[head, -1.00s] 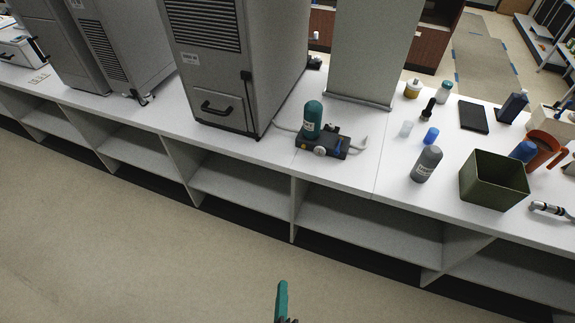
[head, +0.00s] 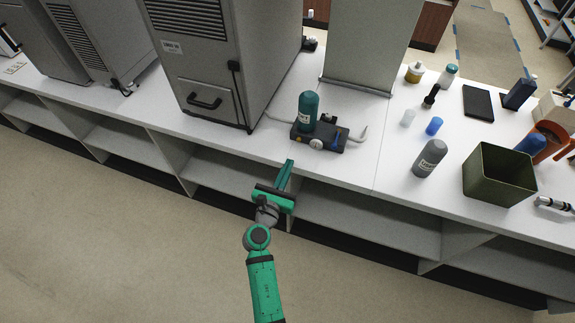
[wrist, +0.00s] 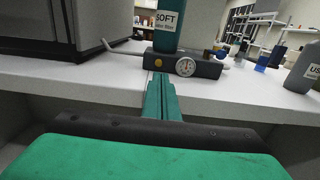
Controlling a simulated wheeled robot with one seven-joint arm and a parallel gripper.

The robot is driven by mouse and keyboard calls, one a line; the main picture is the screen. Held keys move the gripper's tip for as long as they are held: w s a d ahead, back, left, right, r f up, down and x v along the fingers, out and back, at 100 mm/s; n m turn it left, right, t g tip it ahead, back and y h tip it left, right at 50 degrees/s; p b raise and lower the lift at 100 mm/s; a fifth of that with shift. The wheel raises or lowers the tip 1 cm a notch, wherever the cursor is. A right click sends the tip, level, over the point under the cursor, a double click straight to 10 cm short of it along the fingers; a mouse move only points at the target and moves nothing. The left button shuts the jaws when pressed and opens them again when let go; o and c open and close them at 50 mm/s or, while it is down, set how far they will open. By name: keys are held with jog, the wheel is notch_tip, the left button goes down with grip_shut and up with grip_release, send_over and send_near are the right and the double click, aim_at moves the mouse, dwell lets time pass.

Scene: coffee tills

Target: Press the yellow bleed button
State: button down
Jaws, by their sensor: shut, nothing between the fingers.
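A dark filter-head block (head: 326,138) stands on the white counter, with a teal "SOFT" cartridge (head: 308,108) upright on it. In the wrist view, the block (wrist: 208,69) has a small round yellow button (wrist: 158,62) on its front face, left of a white dial gauge (wrist: 186,67). The button is too small to make out in the head view. My teal gripper (head: 290,163) is shut and empty at the counter's front edge, in front of the block. In the wrist view its fingertips (wrist: 160,77) point toward the block, just below the button; a gap to the block appears to remain.
A tall grey machine (head: 200,60) stands left of the block. White hoses leave the block on both sides. To the right are a grey bottle (head: 430,158), a blue cap (head: 434,126) and an open green bin (head: 500,175). Open shelves lie below the counter.

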aim_at(298, 141)
jog(key=shift+x, duration=4)
jog(key=shift+w+a, duration=0.15)
jog(key=shift+w, duration=0.5)
jog(key=shift+s, duration=0.1)
jog(key=shift+v, duration=2.65)
jog(key=shift+s, duration=0.1)
